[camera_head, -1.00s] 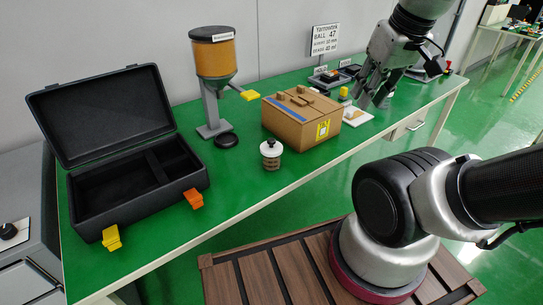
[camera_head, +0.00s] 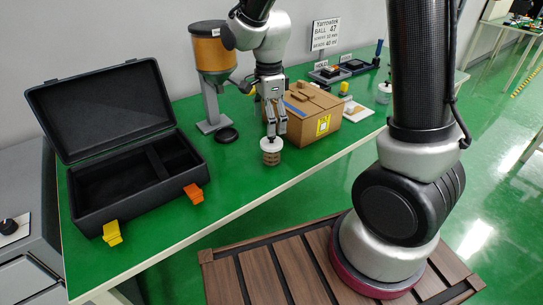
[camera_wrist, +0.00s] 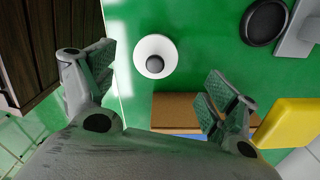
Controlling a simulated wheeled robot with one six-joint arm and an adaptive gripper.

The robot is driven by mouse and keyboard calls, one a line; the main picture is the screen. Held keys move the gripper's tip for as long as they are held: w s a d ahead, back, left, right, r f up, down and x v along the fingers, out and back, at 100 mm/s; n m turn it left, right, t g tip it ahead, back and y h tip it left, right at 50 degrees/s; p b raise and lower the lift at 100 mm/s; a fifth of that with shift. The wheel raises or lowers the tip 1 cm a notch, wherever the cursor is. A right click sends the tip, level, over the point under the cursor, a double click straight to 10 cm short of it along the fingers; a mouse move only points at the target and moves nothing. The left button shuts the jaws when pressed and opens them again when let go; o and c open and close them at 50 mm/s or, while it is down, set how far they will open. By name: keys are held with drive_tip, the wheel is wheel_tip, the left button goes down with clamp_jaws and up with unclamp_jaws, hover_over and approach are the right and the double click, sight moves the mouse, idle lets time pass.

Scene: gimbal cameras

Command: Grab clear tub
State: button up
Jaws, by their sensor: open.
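A small clear tub (camera_head: 271,152) with a white lid and brownish contents stands upright on the green table, in front of the cardboard box. In the wrist view its round white lid (camera_wrist: 143,65) with a dark knob shows from above, between and beyond the fingers. My gripper (camera_head: 276,132) points down just above and slightly behind this tub. In the wrist view my gripper (camera_wrist: 160,72) is open, its fingers wide apart with nothing between them. A second clear tub (camera_head: 384,94) with a pale lid stands at the table's far right.
The cardboard box (camera_head: 318,122) is close to my gripper's right. An open black case (camera_head: 88,208) fills the left.

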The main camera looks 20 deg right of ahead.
sight(271, 142)
drive_tip(key=shift+m, duration=0.5)
drive_tip(key=shift+f, duration=0.15)
drive_tip(key=f, duration=0.7)
drive_tip(key=shift+s+d+f, duration=0.2)
drive_tip(key=shift+s+f, duration=0.05)
drive_tip(key=shift+c, duration=0.2)
drive_tip(key=c, duration=1.5)
